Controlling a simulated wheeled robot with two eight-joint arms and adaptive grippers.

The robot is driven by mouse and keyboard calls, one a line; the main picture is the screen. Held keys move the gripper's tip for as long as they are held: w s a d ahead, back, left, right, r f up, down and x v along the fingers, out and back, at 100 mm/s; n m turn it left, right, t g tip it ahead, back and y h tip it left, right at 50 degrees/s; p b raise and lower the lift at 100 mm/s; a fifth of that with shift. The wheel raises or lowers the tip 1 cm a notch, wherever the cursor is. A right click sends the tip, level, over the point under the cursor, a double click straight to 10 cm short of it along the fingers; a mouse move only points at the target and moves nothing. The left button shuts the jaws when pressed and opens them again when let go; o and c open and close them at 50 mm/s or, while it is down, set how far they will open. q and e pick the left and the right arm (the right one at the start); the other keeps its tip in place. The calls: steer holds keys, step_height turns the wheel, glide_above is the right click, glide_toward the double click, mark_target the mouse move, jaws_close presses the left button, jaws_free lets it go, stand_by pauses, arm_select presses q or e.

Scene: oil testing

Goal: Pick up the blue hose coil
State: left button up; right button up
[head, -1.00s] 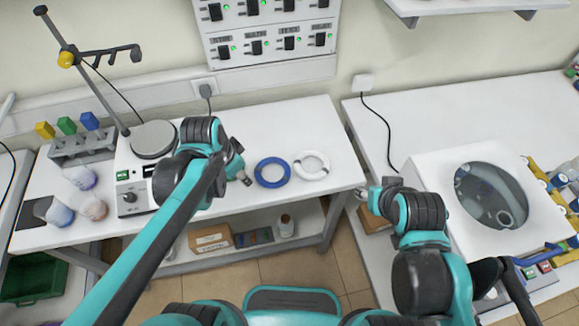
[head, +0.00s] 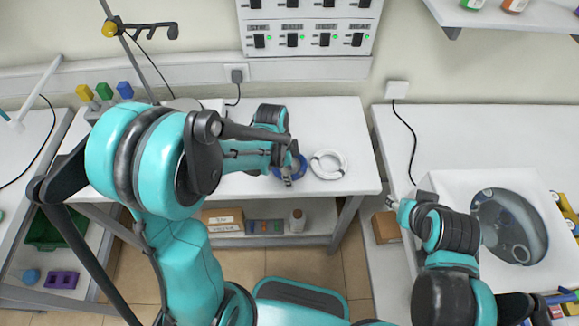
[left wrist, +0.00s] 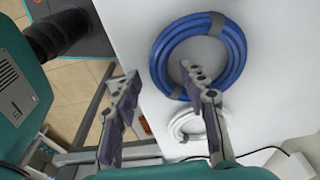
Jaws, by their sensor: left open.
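The blue hose coil (head: 302,166) lies flat on the white table, partly hidden behind my left gripper in the head view. In the left wrist view the blue coil (left wrist: 234,48) shows as a bundled ring with grey bands. My left gripper (head: 288,178) is open and at the coil's near left side; its fingers (left wrist: 160,95) point toward the coil, one overlapping its edge in the picture. Nothing is between the fingers. I cannot tell whether a finger touches the coil. My right gripper (head: 393,203) is beside the right-hand bench, and its fingers are too small to read.
A white hose coil (head: 328,164) lies just right of the blue one. A white machine with a round window (head: 510,225) stands on the right bench. The table (head: 350,120) is clear behind the coils. Bottles and a box (head: 222,220) sit on the lower shelf.

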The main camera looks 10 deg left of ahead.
arm_select(q)
steer(key=shift+f, duration=0.3)
jaws_close()
steer(key=shift+r, duration=0.1)
step_height(320, 180, up, 4)
steer(key=shift+r+p, duration=0.1)
steer(key=shift+p, duration=0.8)
steer(key=s+d+r+p, duration=0.2)
steer(key=s+d+r, duration=0.4)
steer(key=d, duration=0.4)
steer(key=shift+r+p, duration=0.3)
steer(key=shift+r, duration=0.05)
